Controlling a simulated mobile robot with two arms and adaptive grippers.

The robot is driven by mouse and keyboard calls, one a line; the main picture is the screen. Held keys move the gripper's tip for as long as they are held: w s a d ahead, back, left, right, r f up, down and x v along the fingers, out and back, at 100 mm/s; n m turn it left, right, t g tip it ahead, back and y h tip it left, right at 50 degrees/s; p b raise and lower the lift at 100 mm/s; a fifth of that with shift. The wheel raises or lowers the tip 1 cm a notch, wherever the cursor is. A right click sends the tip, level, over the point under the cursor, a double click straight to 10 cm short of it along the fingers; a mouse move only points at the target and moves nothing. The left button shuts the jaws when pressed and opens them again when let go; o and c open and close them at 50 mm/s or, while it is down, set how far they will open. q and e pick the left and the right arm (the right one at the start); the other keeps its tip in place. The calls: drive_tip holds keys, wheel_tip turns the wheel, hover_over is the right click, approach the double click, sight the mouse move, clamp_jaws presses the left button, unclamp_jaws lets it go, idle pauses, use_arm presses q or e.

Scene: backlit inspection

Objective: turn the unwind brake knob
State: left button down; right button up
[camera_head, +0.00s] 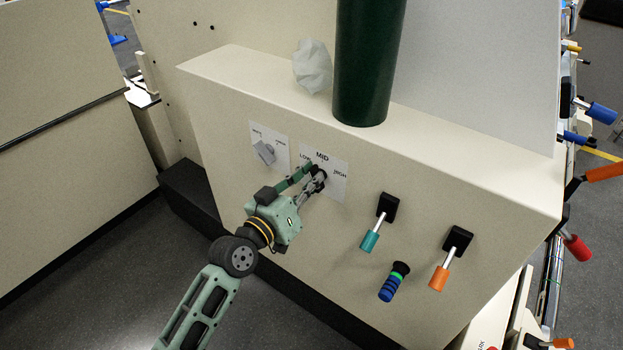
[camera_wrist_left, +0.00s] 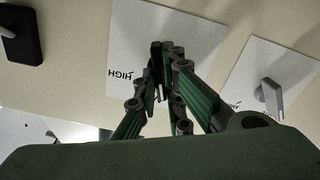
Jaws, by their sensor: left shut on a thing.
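The dark brake knob (camera_head: 321,173) sits on a white label plate marked LOW, MID and HIGH on the cream machine front. My left gripper (camera_head: 311,180) reaches it from the lower left, with its fingers shut on the knob. In the left wrist view, the fingers (camera_wrist_left: 168,72) close around the dark knob (camera_wrist_left: 157,56), beside the word HIGH. The fingers hide much of the knob, so its exact pointing direction is unclear. My right gripper is not in view.
A grey switch (camera_head: 265,152) on another label plate is left of the knob. A teal-handled lever (camera_head: 370,240), an orange-handled lever (camera_head: 439,278) and a blue-green handle (camera_head: 392,285) stick out to the right. A dark green roll (camera_head: 366,70) and crumpled white wrap (camera_head: 312,67) stand on top.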

use_arm(q)
drive_tip(key=shift+w+a+f+n+p, duration=0.1)
drive_tip(key=shift+n+p, duration=0.15)
drive_tip(key=shift+n, duration=1.65)
drive_tip(key=shift+a+f+n+p, duration=0.1)
drive_tip(key=shift+n+p, duration=0.15)
drive_tip(key=shift+n, duration=1.65)
drive_tip(key=c, duration=1.9)
unclamp_jaws()
drive_tip(key=shift+o, duration=0.2)
drive_tip(key=v, duration=1.2)
